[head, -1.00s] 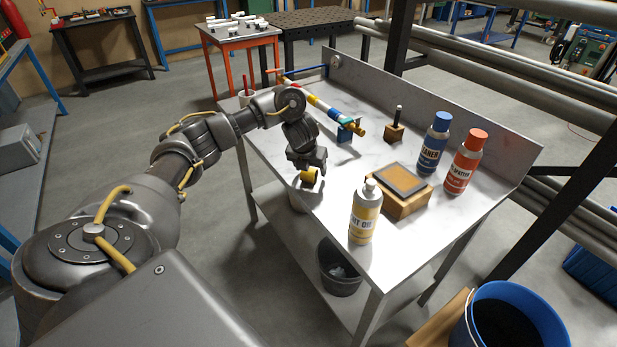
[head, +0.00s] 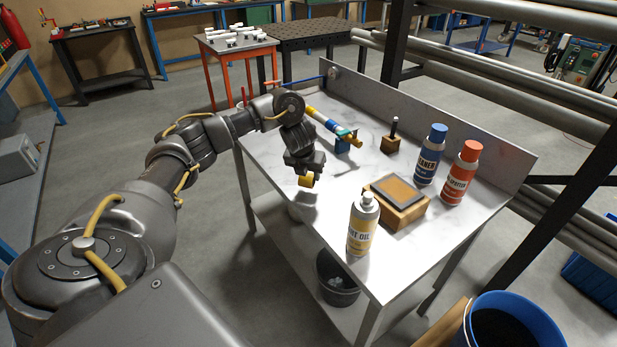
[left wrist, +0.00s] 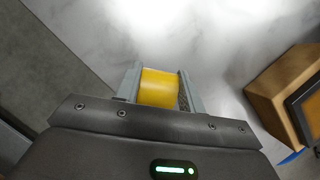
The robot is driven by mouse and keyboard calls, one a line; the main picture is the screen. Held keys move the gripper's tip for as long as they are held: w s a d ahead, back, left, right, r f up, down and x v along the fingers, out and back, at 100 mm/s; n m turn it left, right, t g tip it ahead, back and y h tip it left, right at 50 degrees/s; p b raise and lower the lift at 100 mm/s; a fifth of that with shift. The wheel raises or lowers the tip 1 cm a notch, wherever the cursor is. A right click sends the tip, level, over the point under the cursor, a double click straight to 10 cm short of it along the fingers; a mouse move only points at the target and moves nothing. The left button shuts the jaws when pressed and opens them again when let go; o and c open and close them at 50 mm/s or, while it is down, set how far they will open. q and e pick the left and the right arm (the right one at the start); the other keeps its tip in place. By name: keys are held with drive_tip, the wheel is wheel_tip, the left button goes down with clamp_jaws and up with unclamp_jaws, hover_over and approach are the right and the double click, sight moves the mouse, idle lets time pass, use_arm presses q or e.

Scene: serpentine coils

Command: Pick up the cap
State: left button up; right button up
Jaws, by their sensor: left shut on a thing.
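The yellow cap (head: 306,181) is in the jaws of my left gripper (head: 304,176), near the left edge of the metal bench. In the left wrist view the cap (left wrist: 158,87) sits between the two grey fingers of the left gripper (left wrist: 159,90), which are shut on it. In the head view a small gap seems to lie between the cap and the bench top, but I cannot tell its height. My right gripper is not in view.
A yellow-label oil can (head: 362,226), a wooden block with a grey-framed pad (head: 400,207), a blue-capped can (head: 430,155) and a red-capped can (head: 461,175) stand on the bench (head: 300,222). A blue bucket (head: 508,318) stands at lower right.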

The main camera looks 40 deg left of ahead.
use_arm(q)
drive_tip(key=s+d+r+p, duration=0.5)
drive_tip(key=s+d+r, duration=0.4)
drive_tip(key=d+r, duration=0.1)
drive_tip(key=shift+s+d+r, duration=0.2)
drive_tip(key=shift+s, duration=0.15)
drive_tip(key=s+d+r+n+g, duration=0.1)
drive_tip(key=s+d+n+g, duration=0.1)
drive_tip(key=n, duration=0.8)
drive_tip(key=s+d+r+n+g+h+b, duration=0.1)
drive_tip(key=s+d+r+n+g, duration=0.1)
drive_tip(key=d+n, duration=0.5)
drive_tip(key=s+d+r+n+g+b, duration=0.1)
drive_tip(key=s+d+n+g, duration=0.2)
drive_tip(key=n, duration=1.2)
drive_tip(key=shift+s+d+r+g, duration=0.3)
drive_tip(key=shift+d+g, duration=0.55)
drive_tip(key=shift+g, duration=0.05)
